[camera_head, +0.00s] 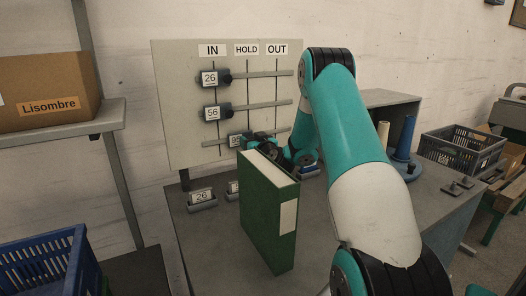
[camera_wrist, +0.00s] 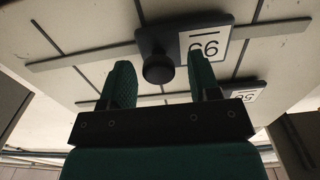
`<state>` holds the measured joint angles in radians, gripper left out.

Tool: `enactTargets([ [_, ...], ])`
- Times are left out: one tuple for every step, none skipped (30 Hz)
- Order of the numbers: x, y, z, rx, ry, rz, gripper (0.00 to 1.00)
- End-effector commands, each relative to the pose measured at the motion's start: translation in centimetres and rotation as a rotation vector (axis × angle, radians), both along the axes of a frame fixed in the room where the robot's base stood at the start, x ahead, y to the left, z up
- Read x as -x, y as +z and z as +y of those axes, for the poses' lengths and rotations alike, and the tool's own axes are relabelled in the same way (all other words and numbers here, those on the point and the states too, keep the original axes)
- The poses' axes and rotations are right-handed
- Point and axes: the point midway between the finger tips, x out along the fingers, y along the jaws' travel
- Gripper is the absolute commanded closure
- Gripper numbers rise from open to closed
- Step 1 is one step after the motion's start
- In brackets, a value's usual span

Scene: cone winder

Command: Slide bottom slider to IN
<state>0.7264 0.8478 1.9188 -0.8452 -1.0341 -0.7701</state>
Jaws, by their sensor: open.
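The bottom slider (camera_head: 236,140) is on the lowest rail of the board (camera_head: 180,110), its label starting with 9. In the wrist view, turned over, the slider plate (camera_wrist: 220,36) lies between the HOLD and IN lines, with its knob end by the HOLD line. Its round dark knob (camera_wrist: 158,70) shows between the two fingertips of my open gripper (camera_wrist: 160,72); I cannot tell whether they touch it. In the head view my gripper (camera_head: 262,140) is at the bottom rail, partly hidden behind the green binder. The IN sign (camera_head: 211,50) is at top left.
The upper slider (camera_head: 211,79) and middle slider (camera_head: 213,113) both sit at IN. A green binder (camera_head: 262,225) stands on the table before the board. Small numbered blocks (camera_head: 201,198) lie left of it. Spools (camera_head: 405,138) and a crate (camera_head: 455,147) are right.

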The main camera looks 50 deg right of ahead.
Motion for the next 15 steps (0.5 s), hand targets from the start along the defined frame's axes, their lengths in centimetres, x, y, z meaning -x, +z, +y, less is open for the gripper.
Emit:
enactTargets([
  [0.8, -0.5, 0.1, -0.002, -0.003, 0.000, 0.44],
  [1.3, -0.6, 0.3, -0.002, -0.003, -0.001, 0.44],
  [2.1, -0.7, 0.6, -0.003, -0.004, -0.002, 0.44],
  [2.7, -0.8, 0.8, -0.002, -0.005, -0.002, 0.44],
  [3.4, -0.9, 1.0, -0.002, -0.004, -0.001, 0.44],
  [4.3, -1.0, 1.3, -0.002, -0.004, -0.001, 0.44],
  [5.0, -1.0, 1.6, -0.001, -0.005, -0.001, 0.44],
  [5.7, -1.0, 1.8, -0.001, -0.005, -0.001, 0.44],
  [6.6, -1.0, 2.1, -0.001, -0.006, -0.001, 0.44],
  [7.2, -1.0, 2.4, -0.001, -0.005, -0.003, 0.44],
  [7.9, -1.0, 2.7, 0.000, -0.005, -0.002, 0.44],
  [8.8, -0.9, 2.9, 0.000, -0.005, -0.001, 0.44],
  [9.5, -0.9, 3.2, 0.000, -0.005, -0.002, 0.44],
  [10.1, -0.9, 3.4, 0.002, -0.006, -0.002, 0.44],
  [11.0, -0.8, 3.7, 0.001, -0.005, -0.003, 0.44],
])
